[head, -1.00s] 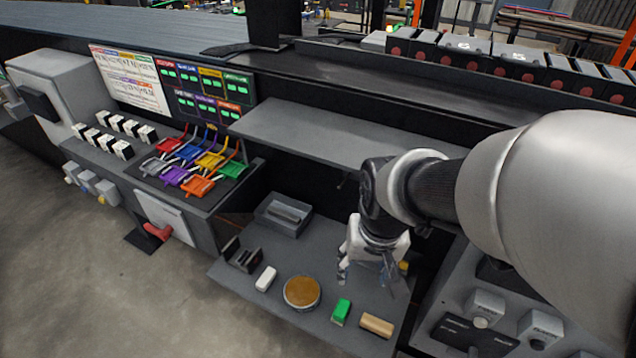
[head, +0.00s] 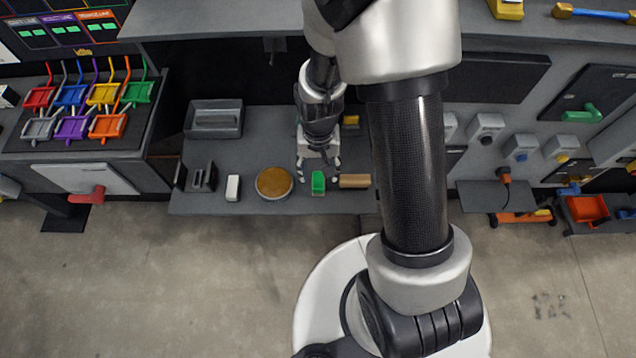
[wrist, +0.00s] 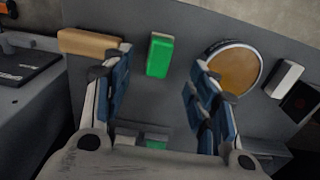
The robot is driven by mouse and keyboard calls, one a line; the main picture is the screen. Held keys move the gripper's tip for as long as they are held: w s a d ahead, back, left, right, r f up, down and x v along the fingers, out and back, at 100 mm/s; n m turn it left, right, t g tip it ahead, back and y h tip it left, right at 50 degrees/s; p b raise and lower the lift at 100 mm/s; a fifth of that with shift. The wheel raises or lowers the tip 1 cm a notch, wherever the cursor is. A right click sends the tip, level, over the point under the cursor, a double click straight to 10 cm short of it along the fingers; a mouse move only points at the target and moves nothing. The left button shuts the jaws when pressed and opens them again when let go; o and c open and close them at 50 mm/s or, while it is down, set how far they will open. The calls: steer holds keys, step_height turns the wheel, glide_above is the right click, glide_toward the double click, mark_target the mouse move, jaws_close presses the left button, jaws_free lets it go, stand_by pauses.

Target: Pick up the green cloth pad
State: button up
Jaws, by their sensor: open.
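The green cloth pad (head: 318,182) lies on the grey shelf surface (head: 260,150), near its front edge. It also shows in the wrist view (wrist: 159,56) as a green block with a paler top edge, ahead of the fingers and between their lines. My gripper (head: 318,170) is open and empty, its two fingers apart just behind the pad in the head view. In the wrist view my gripper (wrist: 157,85) has its fingertips spread to either side of the pad, not touching it.
A tan block (head: 354,181) lies right of the pad. A round brown-topped tin (head: 274,183), a white block (head: 233,188) and a dark slotted holder (head: 201,177) stand left. A grey tray (head: 216,133) is behind. An upper shelf (head: 200,22) overhangs the back.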

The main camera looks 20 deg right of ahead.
mark_target(318, 180)
steer(key=f+b, duration=0.1)
steer(key=f, duration=0.1)
steer(key=f+b, duration=0.1)
steer(key=f, duration=0.5)
steer(key=shift+w+d+b, duration=0.1)
steer(key=shift+w+b, duration=0.25)
steer(key=shift+b, duration=0.05)
steer(key=shift+r, duration=0.1)
steer(key=shift+c, duration=0.5)
steer(key=c, duration=1.1)
